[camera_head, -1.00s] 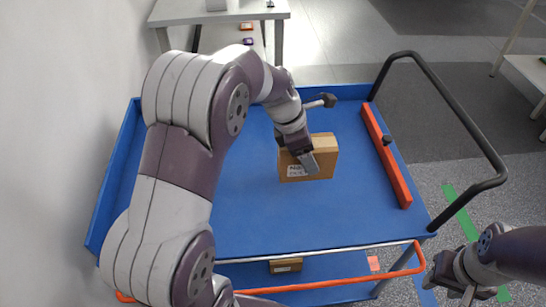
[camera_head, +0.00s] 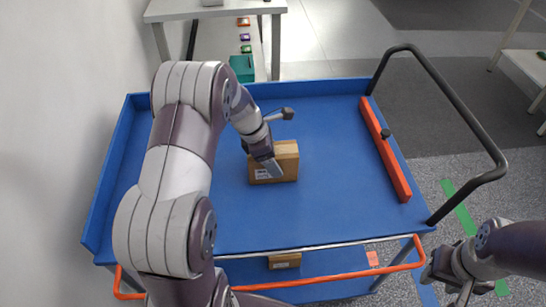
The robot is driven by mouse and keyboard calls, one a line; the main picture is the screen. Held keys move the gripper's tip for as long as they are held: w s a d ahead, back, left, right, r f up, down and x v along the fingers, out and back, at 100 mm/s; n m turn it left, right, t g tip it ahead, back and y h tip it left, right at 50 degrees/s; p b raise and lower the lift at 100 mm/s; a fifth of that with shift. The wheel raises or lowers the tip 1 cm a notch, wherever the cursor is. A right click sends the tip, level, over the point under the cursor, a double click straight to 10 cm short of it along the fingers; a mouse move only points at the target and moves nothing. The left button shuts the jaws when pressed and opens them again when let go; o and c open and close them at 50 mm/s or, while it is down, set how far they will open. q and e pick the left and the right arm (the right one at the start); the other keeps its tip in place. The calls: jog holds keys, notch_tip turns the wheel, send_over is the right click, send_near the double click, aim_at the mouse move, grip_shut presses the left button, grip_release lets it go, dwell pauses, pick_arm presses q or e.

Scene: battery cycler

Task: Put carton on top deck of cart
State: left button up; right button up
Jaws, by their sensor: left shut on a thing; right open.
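A brown carton (camera_head: 288,160) with a white label is on the blue top deck (camera_head: 325,210) of the cart, left of the deck's middle. My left gripper (camera_head: 268,165) reaches in from the left and is shut on the carton. Its finger covers part of the carton's front face. I cannot tell whether the carton's underside touches the deck. My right gripper (camera_head: 458,280) is open and empty at the lower right, beside the cart.
An orange-red bar (camera_head: 386,150) lies along the deck's right side, by the black push handle (camera_head: 455,100). Another carton (camera_head: 284,261) sits on the lower deck behind an orange rail (camera_head: 330,279). A white table (camera_head: 215,10) stands behind. Most of the top deck is clear.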

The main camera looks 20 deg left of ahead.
pick_arm(q)
jog(key=o, duration=1.5)
jog(key=shift+f, duration=0.15)
jog(key=shift+c, duration=0.2)
